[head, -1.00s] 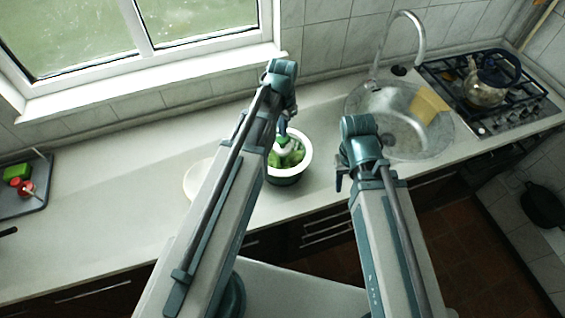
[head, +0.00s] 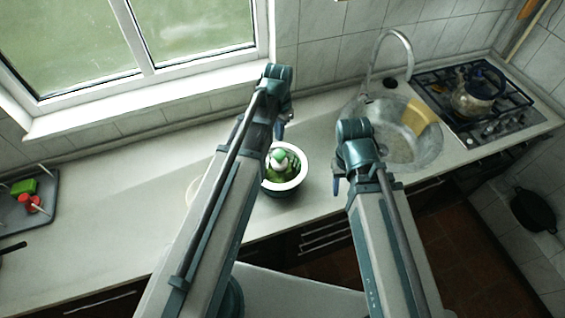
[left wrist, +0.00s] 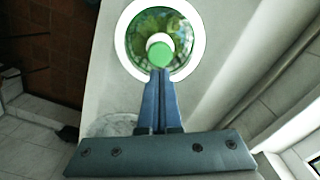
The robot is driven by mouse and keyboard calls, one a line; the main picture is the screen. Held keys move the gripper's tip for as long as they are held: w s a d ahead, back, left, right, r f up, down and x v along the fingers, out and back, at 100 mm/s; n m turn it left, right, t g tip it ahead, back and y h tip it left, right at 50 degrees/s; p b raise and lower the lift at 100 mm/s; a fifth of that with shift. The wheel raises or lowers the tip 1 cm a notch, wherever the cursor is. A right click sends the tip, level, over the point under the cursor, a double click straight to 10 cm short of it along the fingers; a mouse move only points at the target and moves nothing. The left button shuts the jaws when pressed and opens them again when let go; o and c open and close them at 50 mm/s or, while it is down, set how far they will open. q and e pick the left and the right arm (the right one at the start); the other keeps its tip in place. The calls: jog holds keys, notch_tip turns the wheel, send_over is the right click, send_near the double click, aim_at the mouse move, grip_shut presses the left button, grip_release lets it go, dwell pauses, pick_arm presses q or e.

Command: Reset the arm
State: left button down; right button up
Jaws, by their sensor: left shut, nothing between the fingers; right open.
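My left gripper (head: 280,128) hangs just behind and above a white-rimmed pot with a dark outside (head: 287,191). In the left wrist view its two fingers (left wrist: 160,76) are together with nothing between them. A green-topped, pale object (head: 279,161) stands inside the pot among green contents; its round green top (left wrist: 160,54) shows just beyond the fingertips in the left wrist view. Whether they touch is unclear. My right gripper (head: 338,182) is open over the counter's front edge, right of the pot, partly hidden by its own wrist.
A round sink (head: 432,150) with a yellow cloth (head: 418,115) and a tap (head: 407,45) lies right of the pot. A kettle (head: 474,97) stands on the stove (head: 515,118). A pale round item is partly hidden behind my left arm. A grey tray (head: 40,221) is far left; the counter (head: 120,215) between is clear.

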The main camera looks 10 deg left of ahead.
pick_arm(q)
jog(key=s+d+f+b, duration=0.5)
jog(key=s+f+b, duration=0.2)
jog(key=f+b, duration=0.1)
jog(key=s+d+f+n+y+b, duration=0.1)
jog(key=s+d+f+b, duration=0.4)
jog(key=s+f+b, duration=0.2)
jog(key=shift+s+d+f+b, duration=0.2)
jog(key=shift+d+f+b, duration=0.05)
jog(key=shift+f+b, duration=0.15)
